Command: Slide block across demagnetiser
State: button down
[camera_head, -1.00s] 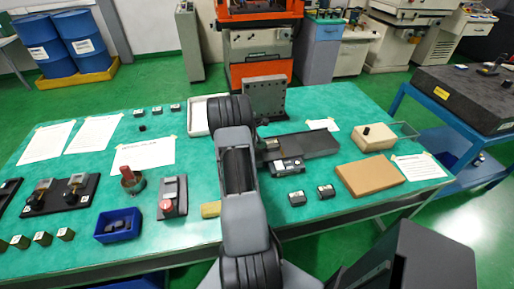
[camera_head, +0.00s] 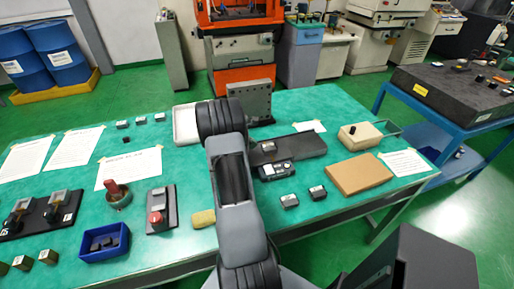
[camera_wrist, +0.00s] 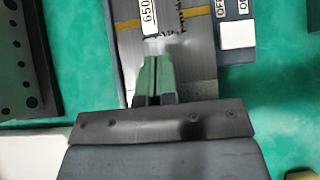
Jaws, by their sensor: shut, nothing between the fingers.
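In the wrist view my gripper (camera_wrist: 154,62) has its green fingers pressed together, with nothing held. The fingertips are over a grey metal plate (camera_wrist: 203,60) with yellow stripes, probably the demagnetiser's top. A white label reading about 650 (camera_wrist: 149,14) and dark bristly specks (camera_wrist: 175,34) show just beyond the tips; I cannot tell whether the label sits on a block. In the head view the demagnetiser (camera_head: 310,146) is a long dark plate on the green table, with a small block (camera_head: 268,147) on its left end. My arm hides the gripper there.
A control box (camera_head: 275,170) lies along the plate's front edge. Two small dark blocks (camera_head: 289,201) stand in front. A brown board (camera_head: 358,173) and a beige box (camera_head: 360,134) lie to the right. An upright grey plate (camera_head: 249,102) stands behind.

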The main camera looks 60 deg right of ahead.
jog(key=v, duration=1)
jog(key=shift+b, duration=0.35)
jog(key=b, duration=0.7)
send_near(264, 153)
jog(key=f, duration=0.5)
jog(key=shift+s+d, duration=0.2)
jog(key=shift+d, duration=0.2)
jog(key=shift+s+d+r, duration=0.2)
jog(key=shift+s+d, duration=0.45)
jog(key=shift+d, duration=0.15)
jog(key=shift+s+d+p, duration=0.3)
jog(key=shift+s+d, duration=0.25)
jog(key=shift+d, duration=0.1)
